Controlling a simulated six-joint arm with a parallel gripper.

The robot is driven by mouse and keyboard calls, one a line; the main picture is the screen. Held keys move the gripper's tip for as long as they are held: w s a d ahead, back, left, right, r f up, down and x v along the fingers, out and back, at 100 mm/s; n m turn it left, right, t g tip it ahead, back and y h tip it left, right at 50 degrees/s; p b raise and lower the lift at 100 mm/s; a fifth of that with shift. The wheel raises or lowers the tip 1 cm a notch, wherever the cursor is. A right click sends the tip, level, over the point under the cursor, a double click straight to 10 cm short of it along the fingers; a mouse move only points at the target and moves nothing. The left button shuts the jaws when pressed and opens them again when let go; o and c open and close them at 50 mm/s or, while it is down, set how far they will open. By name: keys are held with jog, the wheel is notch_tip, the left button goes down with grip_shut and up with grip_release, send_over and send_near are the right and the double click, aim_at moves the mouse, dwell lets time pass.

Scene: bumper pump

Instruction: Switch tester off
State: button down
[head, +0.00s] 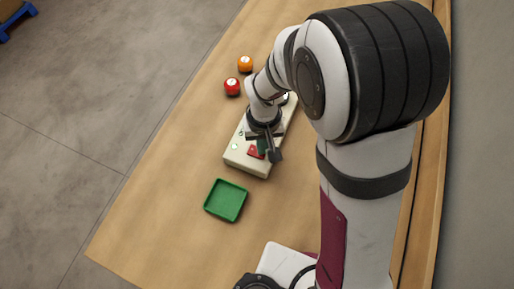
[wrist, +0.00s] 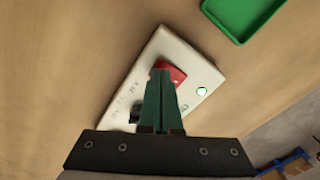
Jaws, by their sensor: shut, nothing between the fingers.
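The tester is a cream box (head: 240,160) lying on the wooden table under my arm. It also shows in the wrist view (wrist: 150,65). A red switch (wrist: 174,72) sits near one end of its top face, with a round lamp (wrist: 201,91) glowing green-white beside it. My gripper (wrist: 160,74) is shut and empty, its green fingertips over the red switch and covering part of it. I cannot tell whether they touch it. In the head view the switch (head: 253,152) is beside my gripper (head: 264,149). A dark knob (wrist: 135,112) is partly hidden by the fingers.
A green tray (head: 226,201) stands apart from the tester, toward the front of the table. An orange ball (head: 245,64) and a red ball (head: 232,86) lie beyond the tester. The table's left side is clear.

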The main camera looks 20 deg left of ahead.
jog(key=shift+f, duration=0.3)
jog(key=shift+r, duration=3.55)
jog(key=shift+d, duration=0.1)
